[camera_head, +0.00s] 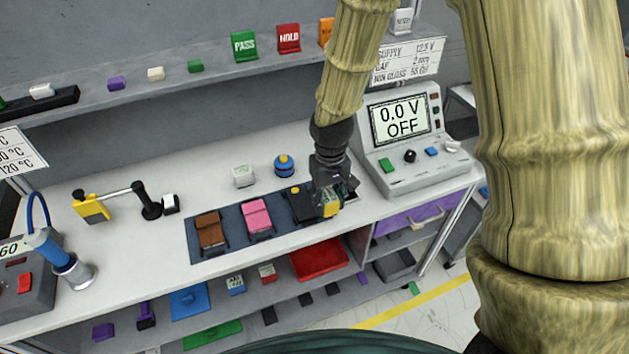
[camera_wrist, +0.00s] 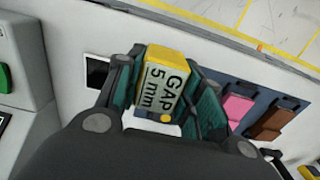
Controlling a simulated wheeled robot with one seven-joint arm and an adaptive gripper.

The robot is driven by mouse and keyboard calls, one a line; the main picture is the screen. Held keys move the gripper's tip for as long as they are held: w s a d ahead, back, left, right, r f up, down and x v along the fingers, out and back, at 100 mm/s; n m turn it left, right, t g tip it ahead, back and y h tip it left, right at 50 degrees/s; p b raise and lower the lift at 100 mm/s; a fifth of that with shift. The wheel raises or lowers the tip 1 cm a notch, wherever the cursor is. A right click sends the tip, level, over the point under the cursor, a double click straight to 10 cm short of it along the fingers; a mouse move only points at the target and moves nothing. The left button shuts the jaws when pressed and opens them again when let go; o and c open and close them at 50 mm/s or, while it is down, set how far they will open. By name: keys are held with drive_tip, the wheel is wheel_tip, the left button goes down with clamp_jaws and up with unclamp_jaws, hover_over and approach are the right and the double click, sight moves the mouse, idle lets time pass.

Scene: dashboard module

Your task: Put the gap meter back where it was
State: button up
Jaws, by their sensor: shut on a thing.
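The gap meter (camera_wrist: 164,82) is a yellow block with a pale face reading "GAP 5 mm" in the wrist view. My gripper (camera_wrist: 167,95) is shut on it, with a finger on each side. In the head view the gap meter (camera_head: 329,204) shows as a small yellow piece at my gripper (camera_head: 334,192), over the right end of the dark blue mat (camera_head: 232,243). The gripper partly hides it there. I cannot tell whether it touches the surface below.
Brown (camera_head: 210,229), pink (camera_head: 257,216) and black (camera_head: 299,204) modules lie on the mat. A power supply (camera_head: 405,138) reading "0.0 V OFF" stands close at the right. A blue round button (camera_head: 284,166) and a pale block (camera_head: 243,176) stand behind the mat.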

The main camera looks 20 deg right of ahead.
drive_tip(key=w+p, duration=0.1)
drive_tip(key=w, duration=0.1)
drive_tip(key=w+p, duration=0.1)
drive_tip(key=w, duration=0.2)
drive_tip(key=w+d, duration=0.1)
drive_tip(key=w, duration=0.2)
drive_tip(key=shift+w+f+p, duration=0.25)
drive_tip(key=shift+f+p, duration=0.15)
drive_tip(key=shift+s+f+p, duration=0.1)
drive_tip(key=shift+f+p, duration=0.5)
drive_tip(key=shift+f, duration=0.25)
drive_tip(key=shift+f+p, duration=0.3)
drive_tip(key=shift+f, duration=0.55)
drive_tip(key=shift+f, duration=0.2)
drive_tip(key=o, duration=1.2)
